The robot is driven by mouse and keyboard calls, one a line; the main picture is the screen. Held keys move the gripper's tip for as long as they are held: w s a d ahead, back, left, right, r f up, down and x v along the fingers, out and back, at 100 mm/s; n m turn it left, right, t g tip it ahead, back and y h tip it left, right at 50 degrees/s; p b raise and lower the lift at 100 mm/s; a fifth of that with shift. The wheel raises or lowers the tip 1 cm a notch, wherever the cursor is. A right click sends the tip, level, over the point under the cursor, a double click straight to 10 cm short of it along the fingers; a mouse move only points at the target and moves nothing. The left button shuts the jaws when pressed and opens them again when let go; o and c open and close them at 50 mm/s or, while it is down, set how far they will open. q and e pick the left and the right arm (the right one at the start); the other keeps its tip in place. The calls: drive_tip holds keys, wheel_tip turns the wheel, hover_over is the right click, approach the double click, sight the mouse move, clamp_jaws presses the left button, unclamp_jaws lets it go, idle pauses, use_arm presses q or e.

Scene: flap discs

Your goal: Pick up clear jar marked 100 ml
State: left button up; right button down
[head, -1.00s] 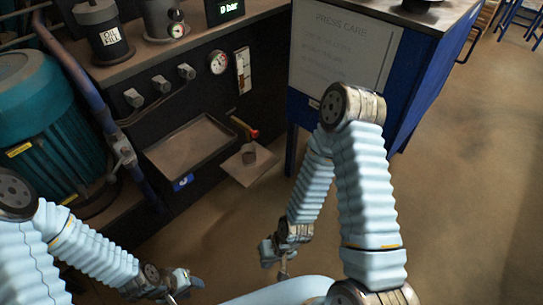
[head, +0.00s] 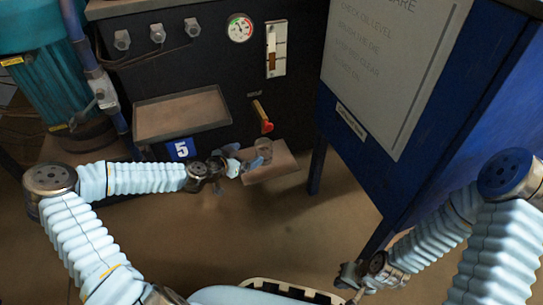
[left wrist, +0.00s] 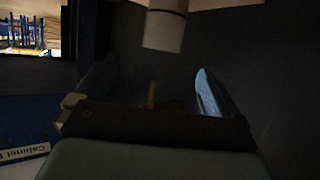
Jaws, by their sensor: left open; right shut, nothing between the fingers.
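The small clear jar (head: 264,147) stands on a low plate (head: 277,166) on the front of the dark machine, below a red-tipped lever. Its marking cannot be read. In the left wrist view a pale cylinder, apparently the jar (left wrist: 164,30), shows at the top, beyond the fingertips, with a pale surface behind it. My left gripper (head: 247,162) is open just left of the jar and points at it. In the left wrist view its two fingers (left wrist: 152,88) are spread, with nothing held between them. My right gripper (head: 350,278) is shut and empty at the lower right.
A shallow tray (head: 182,116) with a blue label sits left of the plate, above my left forearm. The lever (head: 262,117) is just above the jar. A blue cabinet (head: 385,150) stands close on the right. The floor between is clear.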

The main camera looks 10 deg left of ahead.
use_arm(q)
drive_tip(key=b, duration=0.1)
approach(269, 144)
drive_tip(key=x, duration=0.3)
drive_tip(key=shift+d, duration=0.1)
drive_tip(key=b+x, duration=0.1)
drive_tip(key=x, duration=0.3)
drive_tip(key=shift+w+f, duration=0.15)
drive_tip(key=shift+f, duration=0.05)
drive_tip(key=shift+w+d+f, duration=0.15)
drive_tip(key=shift+w+d, duration=0.05)
drive_tip(key=shift+w, duration=0.3)
drive_tip(key=c, duration=1.3)
drive_tip(key=shift+o, duration=0.2)
